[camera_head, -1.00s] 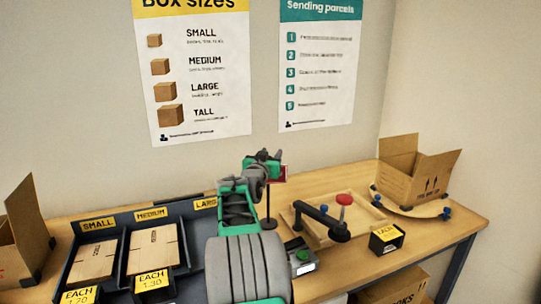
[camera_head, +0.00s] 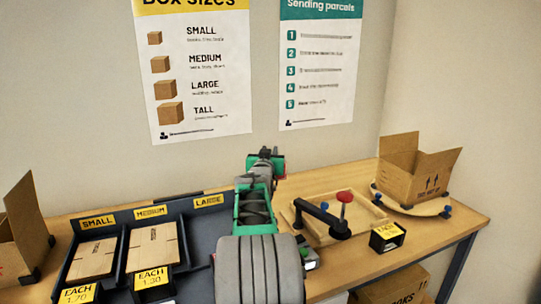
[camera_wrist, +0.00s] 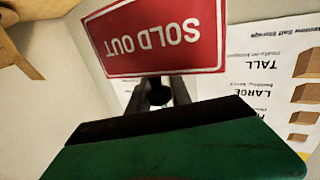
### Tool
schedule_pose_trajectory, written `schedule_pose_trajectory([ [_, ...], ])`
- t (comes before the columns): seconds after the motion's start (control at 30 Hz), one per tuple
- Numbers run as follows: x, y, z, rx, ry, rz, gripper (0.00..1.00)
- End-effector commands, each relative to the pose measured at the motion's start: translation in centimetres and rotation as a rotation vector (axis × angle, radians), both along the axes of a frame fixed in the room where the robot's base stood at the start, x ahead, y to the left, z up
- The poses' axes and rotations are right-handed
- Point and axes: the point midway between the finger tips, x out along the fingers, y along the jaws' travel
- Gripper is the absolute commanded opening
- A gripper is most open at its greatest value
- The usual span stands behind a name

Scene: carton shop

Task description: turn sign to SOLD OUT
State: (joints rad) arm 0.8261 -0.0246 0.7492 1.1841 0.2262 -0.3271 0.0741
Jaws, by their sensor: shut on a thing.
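The sign is a red board (camera_wrist: 155,40) with a white border. In the wrist view it reads SOLD OUT, upside down in that picture. My gripper (camera_wrist: 160,92) shows below the board there, with its dark fingers shut at the sign's lower edge in the picture. In the head view my gripper (camera_head: 266,156) is at the back of the table, behind the trays. My arm hides most of the sign, and only a small red edge (camera_head: 282,165) shows beside the gripper. The sign's stand is hidden in the head view.
Trays marked SMALL (camera_head: 98,222), MEDIUM (camera_head: 151,212) and LARGE (camera_head: 208,201) lie left of my arm; the first two hold flat cartons. Right are a wooden jig (camera_head: 325,235) with a red knob, a black price block (camera_head: 387,236) and an open carton (camera_head: 414,175).

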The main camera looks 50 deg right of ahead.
Motion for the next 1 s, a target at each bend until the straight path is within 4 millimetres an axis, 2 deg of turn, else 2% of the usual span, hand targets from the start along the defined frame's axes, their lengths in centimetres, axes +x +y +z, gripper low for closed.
schedule_pose_trajectory([
  [0.2, 0.1, 0.12, 0.01, -0.003, -0.003, 0.113, 0.0],
  [0.53, 0.23, 0.25, 0.12, -0.002, -0.002, 0.127, 0.0],
  [0.57, 0.24, 0.26, 0.12, -0.002, -0.002, 0.127, 0.28],
  [0.6, 0.24, 0.26, 0.12, -0.002, -0.002, 0.127, 0.31],
  [0.77, 0.25, 0.26, 0.11, -0.002, -0.002, 0.127, 0.44],
  [1.0, 0.23, 0.31, 0.1, -0.002, -0.002, 0.127, 0.44],
])
